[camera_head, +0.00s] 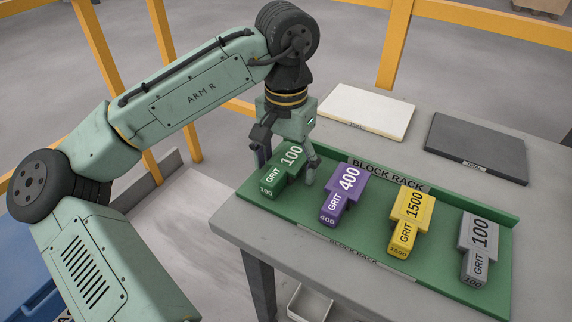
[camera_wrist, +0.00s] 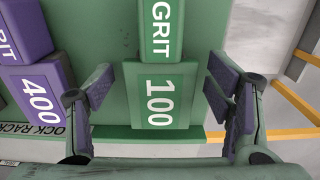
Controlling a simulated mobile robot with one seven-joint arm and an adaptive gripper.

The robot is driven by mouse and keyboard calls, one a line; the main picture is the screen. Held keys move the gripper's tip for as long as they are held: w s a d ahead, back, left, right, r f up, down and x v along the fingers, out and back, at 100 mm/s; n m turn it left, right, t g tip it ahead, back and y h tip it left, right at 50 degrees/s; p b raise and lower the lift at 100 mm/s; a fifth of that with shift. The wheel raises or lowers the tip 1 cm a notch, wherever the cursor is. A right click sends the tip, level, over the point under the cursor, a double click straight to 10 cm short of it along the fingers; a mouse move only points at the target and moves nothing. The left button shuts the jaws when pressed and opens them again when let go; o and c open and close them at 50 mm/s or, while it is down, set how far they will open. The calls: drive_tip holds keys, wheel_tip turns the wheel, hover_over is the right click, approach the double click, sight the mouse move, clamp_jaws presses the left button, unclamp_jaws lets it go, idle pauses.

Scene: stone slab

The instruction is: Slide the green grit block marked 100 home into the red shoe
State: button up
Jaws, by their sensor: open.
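The green block marked GRIT 100 (camera_head: 280,172) sits at the left end of the green block rack (camera_head: 380,262). It also shows in the wrist view (camera_wrist: 160,97), with its number facing up. My gripper (camera_head: 287,160) is open above the rack, with one finger on each side of the green block. In the wrist view a gap shows between the block and each finger (camera_wrist: 160,90). The red shoe is not seen in either view.
The rack also holds a purple 400 block (camera_head: 343,195), a yellow 1500 block (camera_head: 408,220) and a grey 100 block (camera_head: 478,247). The purple one is closest to my gripper. A white plate (camera_head: 366,111) and a dark plate (camera_head: 480,150) lie behind on the grey table (camera_head: 290,235).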

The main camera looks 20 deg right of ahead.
drive_tip(key=shift+c, duration=0.5)
drive_tip(key=c, duration=1.4)
